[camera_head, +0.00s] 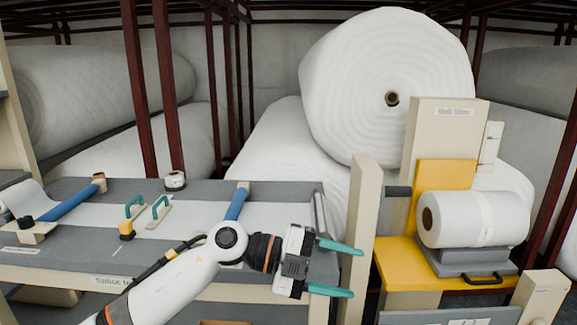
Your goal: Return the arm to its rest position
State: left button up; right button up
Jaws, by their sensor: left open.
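My left arm (180,285) is white and reaches in from the bottom left, over the front edge of the grey splice table (60,255). My left gripper (350,269) has two teal fingers held apart, with nothing between them. It is in front of the table's right end, close to a beige upright post (361,215) in the picture; whether it touches the post I cannot tell. My right gripper is not in view.
Two teal-handled tools (160,211), a yellow item (126,230) and a tape roll (175,180) lie on the table. A blue bar (238,203) is partly behind my arm. At right, a white roll (475,218) rests on a yellow stand (395,258). Large wadding rolls (345,90) fill the back.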

pick_arm(q)
jog(key=w+a+r+n+t+h, duration=0.1)
jog(key=a+n+t, duration=0.3)
jog(key=n+t, duration=0.45)
jog(key=w+a+r+n+t+h, duration=0.1)
jog(key=w+a+n+t, duration=0.15)
jog(key=n+t, duration=0.65)
jog(key=s+a+f+n+y, duration=0.4)
jog(key=a+f+n+y, duration=0.9)
jog(key=a+f+y, duration=0.45)
jog(key=s+a+f+g, duration=0.3)
jog(key=s+f+g, duration=0.4)
jog(key=s, duration=0.5)
jog(key=s+a+f+g, duration=0.2)
jog(key=s+f+g, duration=0.3)
jog(key=s+f, duration=0.55)
jog(key=s+f+g+p, duration=0.1)
jog(key=s+f+p, duration=0.1)
jog(key=f, duration=0.8)
jog(key=s+f+p, duration=0.2)
jog(key=f, duration=0.9)
jog(key=s+a+f+g+p, duration=0.1)
jog(key=s+a+f+p, duration=0.1)
jog(key=s+f, duration=1.1)
jog(key=s+a, duration=0.1)
jog(key=s, duration=0.2)
jog(key=shift+f, duration=0.25)
jog(key=shift+g, duration=0.25)
